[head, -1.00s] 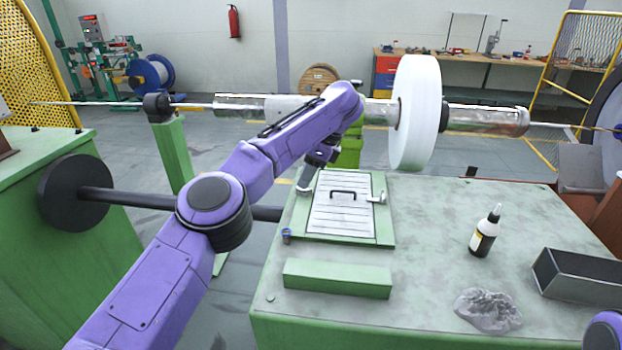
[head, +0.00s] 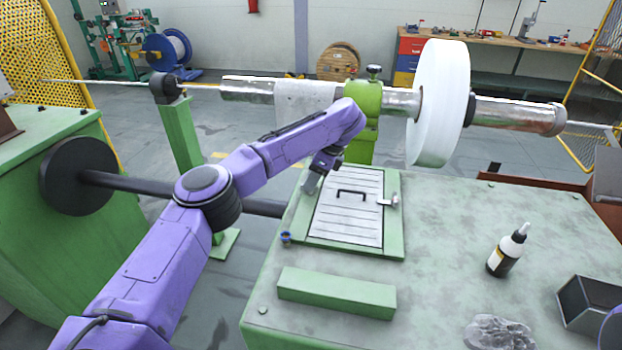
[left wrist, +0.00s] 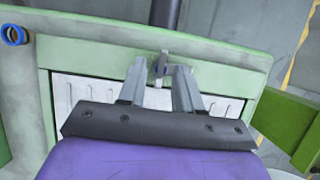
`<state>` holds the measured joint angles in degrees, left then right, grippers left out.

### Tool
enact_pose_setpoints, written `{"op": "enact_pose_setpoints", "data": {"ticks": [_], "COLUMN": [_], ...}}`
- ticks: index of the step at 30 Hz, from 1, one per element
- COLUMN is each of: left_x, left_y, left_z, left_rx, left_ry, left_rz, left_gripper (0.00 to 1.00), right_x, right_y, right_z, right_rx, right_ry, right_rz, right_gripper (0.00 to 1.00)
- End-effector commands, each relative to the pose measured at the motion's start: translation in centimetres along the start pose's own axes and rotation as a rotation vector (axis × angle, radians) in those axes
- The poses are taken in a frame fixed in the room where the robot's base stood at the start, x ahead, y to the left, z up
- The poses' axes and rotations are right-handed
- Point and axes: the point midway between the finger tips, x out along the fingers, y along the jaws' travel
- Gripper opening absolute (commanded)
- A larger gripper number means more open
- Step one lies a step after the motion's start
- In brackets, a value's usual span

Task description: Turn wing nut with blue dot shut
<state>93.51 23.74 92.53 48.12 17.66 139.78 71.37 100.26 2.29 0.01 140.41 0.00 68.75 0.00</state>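My left gripper (head: 311,182) is at the left edge of the slatted hatch cover (head: 343,222), pointing down. In the left wrist view its two fingers (left wrist: 160,66) are apart, with a small grey wing nut (left wrist: 159,70) between them near the tips. I cannot tell whether they touch it, and a blue dot is too small to make out surely. The head view hides this nut behind the gripper. Another metal wing nut (head: 388,201) sits at the hatch's right edge. My right gripper is out of view.
The hatch has a black handle (head: 351,192). A small blue ring-shaped item (head: 286,238) is at the table's left edge. A shaft with a white disc (head: 438,103) runs behind.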

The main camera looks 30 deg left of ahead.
Motion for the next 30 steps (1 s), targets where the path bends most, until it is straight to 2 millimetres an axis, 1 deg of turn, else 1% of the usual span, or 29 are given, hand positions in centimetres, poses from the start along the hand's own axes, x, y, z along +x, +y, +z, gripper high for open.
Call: {"op": "enact_pose_setpoints", "data": {"ticks": [4, 11, 12, 14, 15, 23, 26, 30], "left_x": [1.2, 1.4, 1.4, 1.4, 1.4, 1.4, 1.5, 1.7], "left_y": [0.0, 0.0, 0.0, 0.0, 0.0, 0.1, 0.1, 0.1], "left_z": [0.0, 0.0, 0.0, 0.0, 0.0, -0.1, -0.1, -0.2], "left_rx": [0.001, 0.000, 0.000, 0.000, 0.000, 0.004, 0.015, 0.058], "left_ry": [0.001, 0.000, 0.000, 0.000, 0.000, 0.000, 0.001, 0.000], "left_rz": [0.000, -0.001, -0.001, -0.001, -0.001, -0.001, -0.006, -0.024], "left_gripper": [0.34, 0.34, 0.28, 0.08, 0.00, 0.00, 0.00, 0.00], "right_x": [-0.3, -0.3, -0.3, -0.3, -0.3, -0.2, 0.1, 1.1], "right_y": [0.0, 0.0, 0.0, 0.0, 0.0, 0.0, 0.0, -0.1], "right_z": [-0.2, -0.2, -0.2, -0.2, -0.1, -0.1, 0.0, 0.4], "right_rx": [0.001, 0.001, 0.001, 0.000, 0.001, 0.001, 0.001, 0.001], "right_ry": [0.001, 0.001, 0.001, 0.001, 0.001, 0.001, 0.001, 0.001], "right_rz": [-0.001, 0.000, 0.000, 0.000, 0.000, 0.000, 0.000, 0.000], "right_gripper": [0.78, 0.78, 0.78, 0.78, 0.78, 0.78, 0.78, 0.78]}}
